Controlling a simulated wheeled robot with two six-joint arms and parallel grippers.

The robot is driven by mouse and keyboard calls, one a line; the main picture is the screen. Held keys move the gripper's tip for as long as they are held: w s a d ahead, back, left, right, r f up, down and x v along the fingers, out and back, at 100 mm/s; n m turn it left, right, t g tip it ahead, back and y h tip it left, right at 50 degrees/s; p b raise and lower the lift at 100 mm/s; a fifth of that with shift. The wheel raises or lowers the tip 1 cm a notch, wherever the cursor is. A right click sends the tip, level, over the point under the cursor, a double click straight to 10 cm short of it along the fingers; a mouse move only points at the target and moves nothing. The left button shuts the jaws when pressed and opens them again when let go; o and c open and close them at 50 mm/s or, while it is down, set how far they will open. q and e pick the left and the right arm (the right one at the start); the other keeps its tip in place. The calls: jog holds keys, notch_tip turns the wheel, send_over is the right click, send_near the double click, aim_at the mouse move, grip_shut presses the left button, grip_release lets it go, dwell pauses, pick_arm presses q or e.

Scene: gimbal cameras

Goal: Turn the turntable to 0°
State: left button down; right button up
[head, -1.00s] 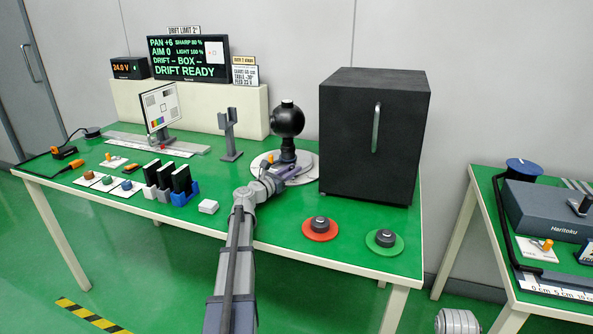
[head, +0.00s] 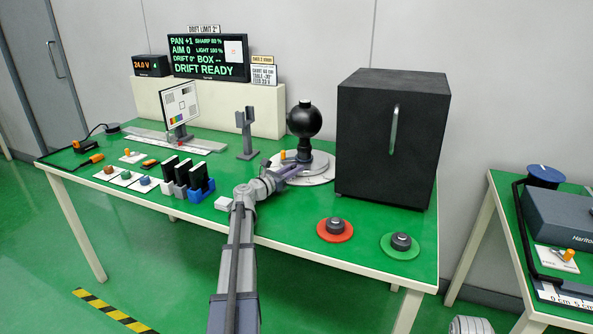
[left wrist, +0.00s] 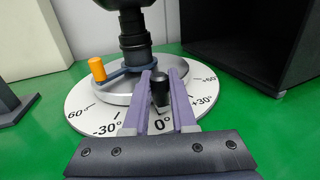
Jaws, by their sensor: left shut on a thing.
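The turntable (head: 318,179) is a round white plate with a grey disc, below a black ball (head: 304,119) on a post. In the left wrist view its scale (left wrist: 84,113) shows marks including -30°, 0° and +30°. My left gripper (head: 298,168) reaches its front edge. Its purple fingers, in the left wrist view (left wrist: 160,78), are shut on a black upright handle (left wrist: 160,92), which stands just behind the 0° mark. An orange-topped peg (left wrist: 97,69) on a blue-grey lever sits to the left. My right gripper is out of view.
A large black box (head: 390,140) stands close right of the turntable. A grey forked stand (head: 246,133) is to its left. Red (head: 335,230) and green (head: 400,246) discs with knobs lie front right. The display (head: 194,58) reads PAN +1.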

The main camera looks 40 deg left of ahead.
pick_arm(q)
jog(key=shift+a, duration=0.25)
dwell(0.4)
jog(key=c, duration=0.7)
grip_release()
jog(key=shift+c, duration=0.2)
jog(key=shift+s+d, duration=0.1)
jog(key=s, duration=0.7)
jog(key=shift+s+a, duration=0.3)
jog(key=shift+s, duration=0.1)
